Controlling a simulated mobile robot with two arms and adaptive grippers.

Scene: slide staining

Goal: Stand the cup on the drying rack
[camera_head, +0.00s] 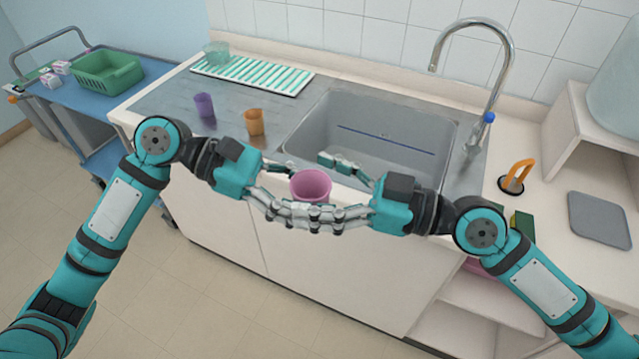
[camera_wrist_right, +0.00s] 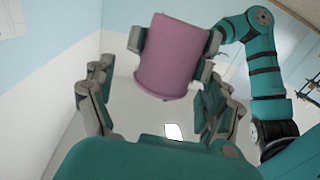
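A pink cup (camera_head: 311,186) is in the air in front of the sink, opening up, between my two grippers. My left gripper (camera_head: 300,190) has its fingers around it; in the right wrist view, finger pads press both sides of the cup (camera_wrist_right: 172,58). My right gripper (camera_head: 330,190) faces it from the right, its fingers spread wide with the cup between or just beyond the tips; it also shows in the right wrist view (camera_wrist_right: 158,92). The near fingers of both grippers overlap in the head view. The drying rack (camera_head: 262,78), green and white striped, lies at the back left of the counter.
A translucent teal cup (camera_head: 216,54) stands at the rack's left end. A purple cup (camera_head: 204,105) and an orange cup (camera_head: 254,122) stand on the steel counter before the rack. The sink (camera_head: 385,125) and tall faucet (camera_head: 475,25) are at right. Most of the rack is clear.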

